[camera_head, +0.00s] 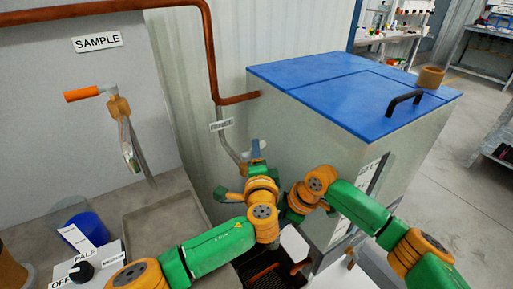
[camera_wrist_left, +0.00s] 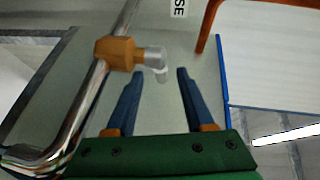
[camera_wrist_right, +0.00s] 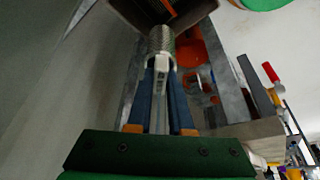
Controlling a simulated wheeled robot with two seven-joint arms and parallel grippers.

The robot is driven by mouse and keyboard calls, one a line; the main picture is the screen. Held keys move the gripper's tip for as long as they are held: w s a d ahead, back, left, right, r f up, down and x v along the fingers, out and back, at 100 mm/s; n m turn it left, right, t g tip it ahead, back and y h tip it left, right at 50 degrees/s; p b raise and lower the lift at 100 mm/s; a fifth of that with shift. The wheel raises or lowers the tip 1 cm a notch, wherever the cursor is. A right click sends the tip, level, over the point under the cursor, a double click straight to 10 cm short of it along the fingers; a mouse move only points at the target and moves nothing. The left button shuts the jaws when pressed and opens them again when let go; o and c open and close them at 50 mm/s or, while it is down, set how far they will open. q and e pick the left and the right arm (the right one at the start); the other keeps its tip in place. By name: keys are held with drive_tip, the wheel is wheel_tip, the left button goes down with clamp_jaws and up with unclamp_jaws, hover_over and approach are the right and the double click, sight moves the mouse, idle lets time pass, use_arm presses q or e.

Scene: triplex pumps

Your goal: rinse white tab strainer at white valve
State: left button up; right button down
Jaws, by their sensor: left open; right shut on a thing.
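The white valve handle (camera_wrist_left: 155,58) sits on a brass body (camera_wrist_left: 118,53) on a bent steel pipe in the left wrist view. In the head view the brass fitting (camera_head: 254,168) is beside the blue-lidded cabinet, partly covered by my left arm. My left gripper (camera_wrist_left: 158,75) is open, its blue fingers either side of the handle's lower end; I cannot tell whether they touch it. My right gripper (camera_wrist_right: 162,72) is shut on the strainer's white tab (camera_wrist_right: 160,80). The strainer's grey mesh cylinder (camera_wrist_right: 161,40) points away beyond the fingertips. The strainer is hidden in the head view.
The blue-lidded cabinet (camera_head: 340,85) stands close behind both wrists. A copper pipe (camera_head: 213,60) runs down the wall to it. At left are a SAMPLE valve with an orange handle (camera_head: 82,94), a grey basin (camera_head: 165,225) and a blue cup (camera_head: 88,232).

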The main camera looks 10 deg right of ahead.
use_arm(q)
drive_tip(key=shift+w+d+f, duration=0.15)
drive_tip(key=shift+w, duration=0.8)
drive_tip(key=shift+w+d+f, duration=0.1)
drive_tip(key=shift+w, duration=0.85)
clamp_jaws()
